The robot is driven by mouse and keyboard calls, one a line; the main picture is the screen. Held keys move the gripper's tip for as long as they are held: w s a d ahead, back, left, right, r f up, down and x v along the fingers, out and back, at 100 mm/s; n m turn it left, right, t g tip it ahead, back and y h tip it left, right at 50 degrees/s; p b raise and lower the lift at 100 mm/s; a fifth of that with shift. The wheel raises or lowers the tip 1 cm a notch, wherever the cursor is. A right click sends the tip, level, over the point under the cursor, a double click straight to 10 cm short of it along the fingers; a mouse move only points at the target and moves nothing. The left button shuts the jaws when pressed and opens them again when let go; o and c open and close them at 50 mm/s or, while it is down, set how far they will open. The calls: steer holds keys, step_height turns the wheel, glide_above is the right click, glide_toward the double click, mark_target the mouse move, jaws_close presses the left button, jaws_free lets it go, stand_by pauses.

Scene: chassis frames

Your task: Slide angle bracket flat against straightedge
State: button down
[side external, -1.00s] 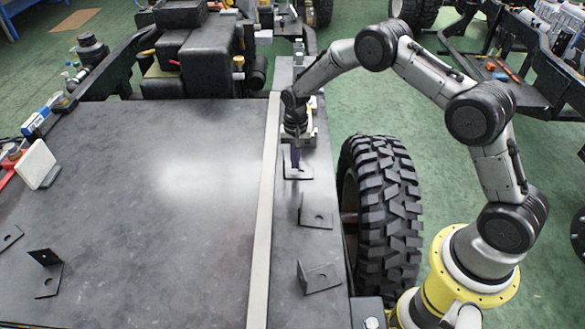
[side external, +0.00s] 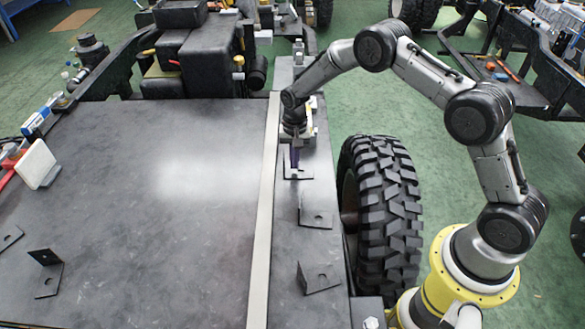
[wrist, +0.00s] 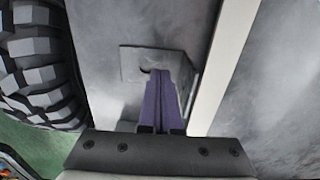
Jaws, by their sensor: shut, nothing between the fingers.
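The straightedge (side external: 264,215) is a long pale strip running front to back across the dark plate; in the wrist view it (wrist: 226,62) slants along the right. A dark angle bracket (side external: 304,174) lies just right of it in the side view. In the wrist view the bracket (wrist: 131,66) shows a flat leg with a hole and an upright leg on the straightedge's side. A narrow gap seems to separate them; contact cannot be told. My gripper (side external: 295,164) is shut and empty, its purple fingers (wrist: 160,80) down at the bracket, partly hiding it.
Two more brackets, a middle one (side external: 316,219) and a near one (side external: 319,278), lie on the narrow strip right of the straightedge. Another (side external: 47,278) lies far left. A large tyre (side external: 385,215) stands beside the plate's right edge. The plate left of the straightedge is mostly clear.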

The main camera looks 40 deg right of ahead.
steer(key=shift+w+a, duration=1.45)
stand_by(3.0)
steer(key=shift+s+d+r, duration=0.15)
steer(key=shift+r, duration=1)
steer(key=shift+s+d+r, duration=0.1)
steer(key=shift+r, duration=1.1)
steer(key=shift+s+d+r, duration=0.15)
steer(key=shift+r, duration=1)
